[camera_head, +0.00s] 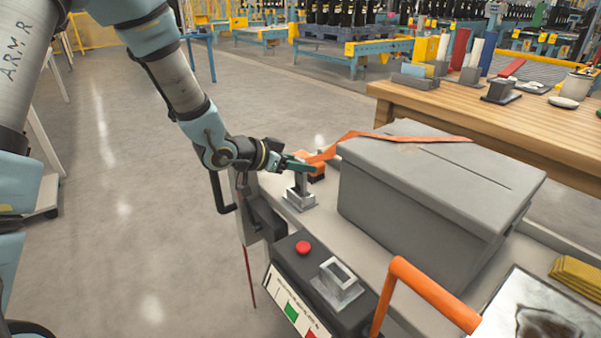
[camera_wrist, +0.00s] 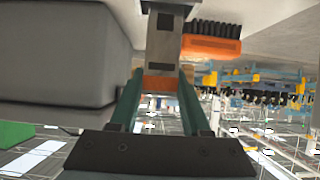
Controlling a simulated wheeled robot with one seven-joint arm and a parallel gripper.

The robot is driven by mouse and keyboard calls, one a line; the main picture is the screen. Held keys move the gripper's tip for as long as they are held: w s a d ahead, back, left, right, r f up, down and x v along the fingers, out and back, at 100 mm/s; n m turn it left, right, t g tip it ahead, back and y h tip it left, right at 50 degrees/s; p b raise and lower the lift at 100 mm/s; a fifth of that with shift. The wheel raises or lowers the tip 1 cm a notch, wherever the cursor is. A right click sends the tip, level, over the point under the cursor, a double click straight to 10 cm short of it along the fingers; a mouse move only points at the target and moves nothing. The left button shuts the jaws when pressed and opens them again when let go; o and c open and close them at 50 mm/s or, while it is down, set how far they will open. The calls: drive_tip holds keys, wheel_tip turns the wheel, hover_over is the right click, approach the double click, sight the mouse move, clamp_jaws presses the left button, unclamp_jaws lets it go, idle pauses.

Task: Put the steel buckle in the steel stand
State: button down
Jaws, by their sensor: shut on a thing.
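My gripper (camera_head: 299,164), with green fingers, is shut on an orange piece at the end of the orange strap (camera_head: 385,137), which also shows between the fingertips in the wrist view (camera_wrist: 158,84). A grey steel piece, seemingly the steel buckle (camera_wrist: 162,48), extends beyond the fingertips. In the head view, the steel stand (camera_head: 299,202) is on the pallet's left end, directly below my gripper. Grey steel joins the grip to the stand in the picture. I cannot tell where buckle ends and stand begins, or whether they touch.
A large grey lidded box (camera_head: 420,185) stands close right of my gripper. A brush with an orange body (camera_wrist: 210,48) is beside the stand. A hollow steel socket (camera_head: 338,280) and red button (camera_head: 303,247) are on the near control panel. An orange handle (camera_head: 435,295) rises nearby.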

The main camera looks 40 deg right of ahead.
drive_tip(key=shift+f, duration=0.9)
drive_tip(key=shift+f, duration=0.1)
drive_tip(key=shift+f, duration=0.15)
drive_tip(key=shift+c, duration=1.8)
unclamp_jaws()
drive_tip(key=shift+r, duration=0.3)
drive_tip(key=p+v, duration=0.1)
drive_tip(key=v, duration=1.1)
drive_tip(key=shift+f, duration=0.1)
